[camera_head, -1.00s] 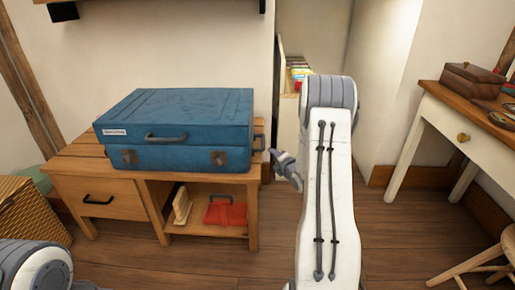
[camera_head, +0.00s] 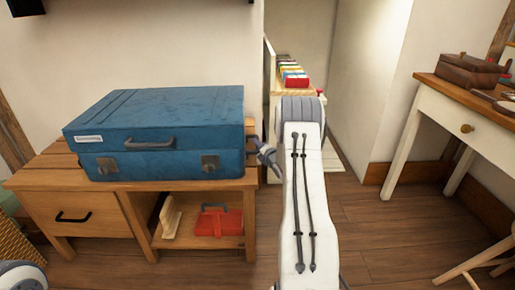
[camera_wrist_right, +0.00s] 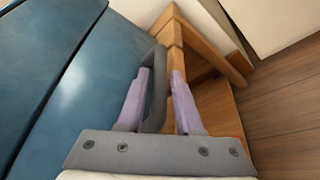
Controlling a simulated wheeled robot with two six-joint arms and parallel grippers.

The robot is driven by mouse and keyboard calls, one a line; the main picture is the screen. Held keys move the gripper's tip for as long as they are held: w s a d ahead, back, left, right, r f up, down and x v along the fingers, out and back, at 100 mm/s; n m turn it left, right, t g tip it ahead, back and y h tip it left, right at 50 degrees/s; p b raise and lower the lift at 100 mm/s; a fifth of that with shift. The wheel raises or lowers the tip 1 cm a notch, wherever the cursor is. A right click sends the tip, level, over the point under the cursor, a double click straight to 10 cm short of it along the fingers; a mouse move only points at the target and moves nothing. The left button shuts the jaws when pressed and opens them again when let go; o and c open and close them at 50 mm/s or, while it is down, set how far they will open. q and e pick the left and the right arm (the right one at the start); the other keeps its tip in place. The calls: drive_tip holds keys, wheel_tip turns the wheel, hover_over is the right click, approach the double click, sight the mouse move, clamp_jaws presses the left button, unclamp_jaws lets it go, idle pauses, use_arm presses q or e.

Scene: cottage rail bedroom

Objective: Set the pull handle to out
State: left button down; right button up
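A blue suitcase (camera_head: 165,125) lies flat on a wooden bench, its lid closed. The grey pull handle (camera_wrist_right: 157,92) is a loop on its right-hand end; in the head view it is small and partly hidden by my gripper. My right gripper (camera_head: 268,156) is beside that end. In the right wrist view its two lilac fingers (camera_wrist_right: 161,73) are apart. The handle bar lies between them, close to the left finger, which appears on the suitcase side of the bar. The right finger stands clear of the bar. My left gripper is out of view.
The wooden bench (camera_head: 100,212) has a drawer and an open shelf holding a red item (camera_head: 218,221). A white table (camera_head: 440,105) with a wooden box (camera_head: 468,72) and a stool stand at the right. Wooden floor is clear between bench and table.

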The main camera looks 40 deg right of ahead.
drive_tip(key=shift+x, duration=0.75)
clamp_jaws()
idle(0.9)
